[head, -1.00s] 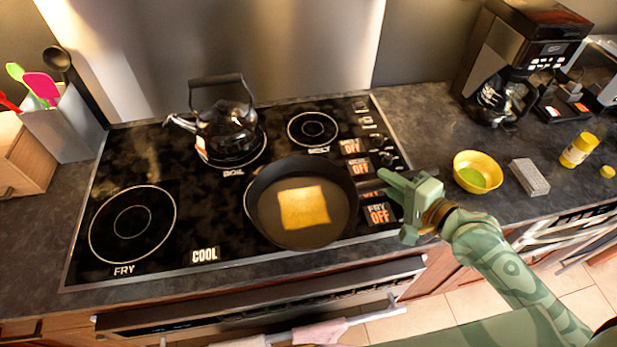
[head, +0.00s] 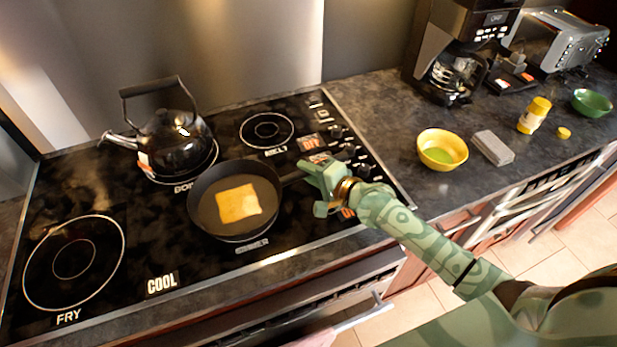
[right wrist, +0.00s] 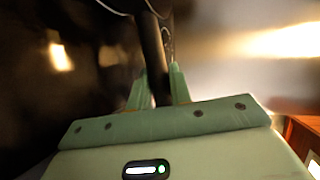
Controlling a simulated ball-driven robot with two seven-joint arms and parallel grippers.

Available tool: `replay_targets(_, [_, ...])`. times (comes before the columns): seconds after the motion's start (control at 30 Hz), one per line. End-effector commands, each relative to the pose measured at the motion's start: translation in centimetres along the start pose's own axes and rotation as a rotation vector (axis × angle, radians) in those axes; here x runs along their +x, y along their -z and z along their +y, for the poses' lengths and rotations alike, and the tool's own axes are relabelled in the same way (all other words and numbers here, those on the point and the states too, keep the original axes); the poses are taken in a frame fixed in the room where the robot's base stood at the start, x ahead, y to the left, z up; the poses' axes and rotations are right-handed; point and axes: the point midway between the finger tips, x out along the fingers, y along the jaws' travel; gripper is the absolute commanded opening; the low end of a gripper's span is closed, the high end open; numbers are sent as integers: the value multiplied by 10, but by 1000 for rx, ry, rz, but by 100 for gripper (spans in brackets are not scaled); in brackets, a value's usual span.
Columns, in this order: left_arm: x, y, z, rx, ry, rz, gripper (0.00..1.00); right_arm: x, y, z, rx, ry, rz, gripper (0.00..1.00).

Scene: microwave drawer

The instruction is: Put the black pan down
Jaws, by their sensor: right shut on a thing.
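The black pan (head: 267,190) is level over the front middle burner of the stove, with the label by its near edge in view. A yellow-brown slice, like bread (head: 238,203), lies flat in it. I cannot tell whether the pan's base touches the glass. My right gripper (head: 312,180) is shut on the pan's handle (head: 292,179), at the pan's right side. In the right wrist view the dark handle (right wrist: 152,50) runs between the two green fingers (right wrist: 158,85). My left gripper is not in view.
A black kettle (head: 175,142) stands on the burner behind the pan, close to it. The fry burner (head: 74,260) at the left and the melt burner (head: 266,131) at the back are bare. A yellow bowl (head: 441,150) and a grey block (head: 492,148) stand on the counter at right.

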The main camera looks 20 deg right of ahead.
Motion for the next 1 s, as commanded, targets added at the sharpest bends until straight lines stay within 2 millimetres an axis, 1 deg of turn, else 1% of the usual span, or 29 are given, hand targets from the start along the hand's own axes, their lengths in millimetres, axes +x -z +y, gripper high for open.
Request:
replay_targets(0.03, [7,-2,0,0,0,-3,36,3,0,6,4,6,1,0])
replay_targets(0.27, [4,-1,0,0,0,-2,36,2,0,4,4,9,2,0])
replay_targets(0.4, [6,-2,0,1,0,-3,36,3,0,7,5,8,2,0])
replay_targets(0.43, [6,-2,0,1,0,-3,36,2,0,9,0,2,1,26])
replay_targets(0.5, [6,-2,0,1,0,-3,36,2,0,9,0,2,1,42])
replay_targets(0.73, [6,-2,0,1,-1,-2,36,2,0,9,1,2,1,42])
replay_targets(0.83, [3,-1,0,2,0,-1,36,1,0,5,0,3,1,42])
replay_targets(0.93, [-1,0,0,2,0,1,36,-13,0,6,-1,0,1,42])
replay_targets(1.0, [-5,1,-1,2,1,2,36,-28,0,5,-1,0,0,42])
